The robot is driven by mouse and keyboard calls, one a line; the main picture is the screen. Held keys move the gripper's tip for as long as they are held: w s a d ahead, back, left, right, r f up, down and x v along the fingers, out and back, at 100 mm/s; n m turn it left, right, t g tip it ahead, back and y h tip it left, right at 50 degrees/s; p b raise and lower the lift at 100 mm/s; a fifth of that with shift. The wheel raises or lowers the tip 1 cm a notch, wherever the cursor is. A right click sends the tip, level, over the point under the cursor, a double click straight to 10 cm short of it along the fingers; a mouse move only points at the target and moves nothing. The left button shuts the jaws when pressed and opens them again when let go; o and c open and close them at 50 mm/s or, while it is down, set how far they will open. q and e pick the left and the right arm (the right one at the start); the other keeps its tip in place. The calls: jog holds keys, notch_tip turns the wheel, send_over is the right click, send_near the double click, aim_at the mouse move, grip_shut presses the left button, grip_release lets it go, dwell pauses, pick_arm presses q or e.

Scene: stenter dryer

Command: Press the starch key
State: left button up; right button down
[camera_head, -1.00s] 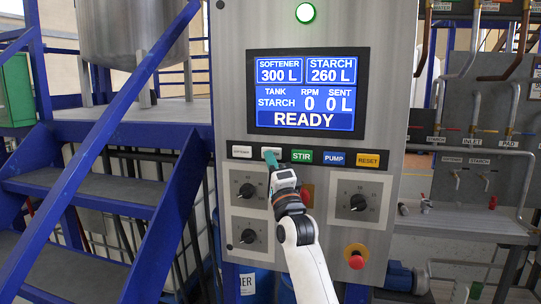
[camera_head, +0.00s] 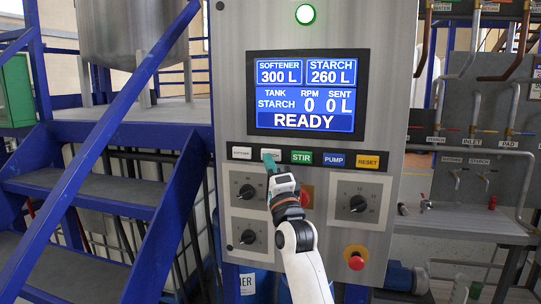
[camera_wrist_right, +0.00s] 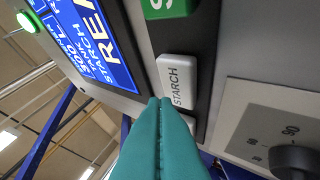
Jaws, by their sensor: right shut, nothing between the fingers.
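The starch key (camera_wrist_right: 179,80) is a white key with dark lettering in the right wrist view. In the head view the starch key (camera_head: 271,154) sits in the key row between another white key and the green STIR key. My right gripper (camera_head: 270,163) is shut and empty, with its teal fingertips at the lower edge of the starch key. In the right wrist view the fingertips (camera_wrist_right: 160,102) overlap the key's edge; I cannot tell whether they touch it. The screen (camera_head: 305,92) reads STARCH as tank, 0 RPM, 0 L sent and READY. My left gripper is not in view.
The white softener key (camera_head: 242,152) is left of the starch key; STIR (camera_head: 301,157), PUMP (camera_head: 334,159) and RESET (camera_head: 368,161) keys are to the right. Knobs (camera_head: 246,192) and a red emergency button (camera_head: 355,258) are below. Blue stairs (camera_head: 85,190) stand at the left.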

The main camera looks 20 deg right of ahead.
jog(key=shift+s+a+p, duration=0.35)
jog(key=shift+s+a, duration=0.4)
jog(key=shift+s, duration=0.3)
jog(key=shift+s+a+p, duration=0.35)
jog(key=shift+s+a, duration=0.35)
jog(key=shift+s, duration=0.35)
jog(key=shift+w+f, duration=0.1)
jog(key=shift+f, duration=0.05)
